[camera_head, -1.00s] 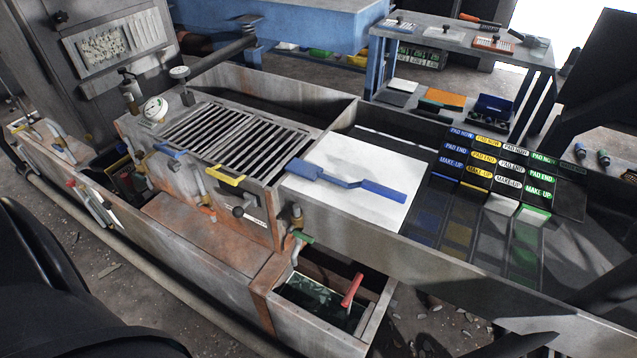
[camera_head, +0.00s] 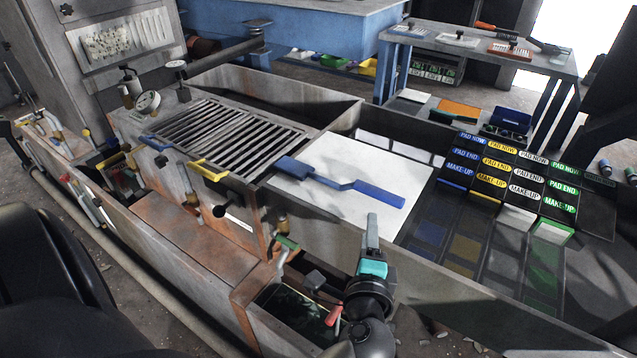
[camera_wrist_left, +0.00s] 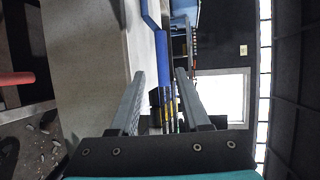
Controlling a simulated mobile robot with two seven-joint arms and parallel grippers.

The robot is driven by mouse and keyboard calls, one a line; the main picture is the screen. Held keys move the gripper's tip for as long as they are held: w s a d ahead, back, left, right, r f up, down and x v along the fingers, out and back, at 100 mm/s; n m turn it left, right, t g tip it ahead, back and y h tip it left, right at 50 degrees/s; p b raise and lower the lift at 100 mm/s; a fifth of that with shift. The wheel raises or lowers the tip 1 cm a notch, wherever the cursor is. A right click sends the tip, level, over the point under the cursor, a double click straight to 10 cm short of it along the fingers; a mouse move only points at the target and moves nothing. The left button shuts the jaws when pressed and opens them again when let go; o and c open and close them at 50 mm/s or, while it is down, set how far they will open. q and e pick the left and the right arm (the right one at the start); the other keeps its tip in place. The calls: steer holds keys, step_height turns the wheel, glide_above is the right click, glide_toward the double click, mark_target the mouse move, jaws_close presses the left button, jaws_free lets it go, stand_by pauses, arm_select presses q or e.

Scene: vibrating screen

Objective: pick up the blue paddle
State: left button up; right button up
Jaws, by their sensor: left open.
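The blue paddle (camera_head: 378,194) lies on a white sheet (camera_head: 330,205) in the long trough, its other broad end (camera_head: 292,168) at the edge of the slotted grate. My left gripper (camera_head: 372,222) is at the trough's front wall, in front of the paddle's right end and apart from it. In the left wrist view its two fingers (camera_wrist_left: 158,75) are spread with nothing between them touching. The paddle (camera_wrist_left: 163,52) shows there as a blue strip beyond the fingertips. My right gripper is not in view.
The trough's front wall (camera_head: 440,268) stands between my arm and the sheet. A slotted metal grate (camera_head: 230,135) lies to the left. A red-handled item (camera_head: 333,316) is close beside my left arm.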

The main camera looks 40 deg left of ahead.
mark_target(367, 193)
arm_select(q)
steer(key=b+x, duration=0.1)
steer(key=x, duration=0.7)
steer(key=shift+w+a+b, duration=0.15)
steer(key=shift+w+b, duration=0.05)
steer(key=shift+b, duration=0.15)
steer(key=shift+x, duration=0.9)
steer(key=b+x, duration=0.1)
steer(key=x, duration=0.2)
steer(key=shift+a+r+b, duration=0.1)
steer(key=shift+a+b, duration=0.15)
steer(key=shift+b, duration=0.15)
steer(key=shift+x, duration=0.75)
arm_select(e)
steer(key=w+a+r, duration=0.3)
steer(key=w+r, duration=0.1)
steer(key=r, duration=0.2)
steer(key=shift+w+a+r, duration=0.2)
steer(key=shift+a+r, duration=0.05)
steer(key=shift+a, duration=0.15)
arm_select(q)
jaws_close()
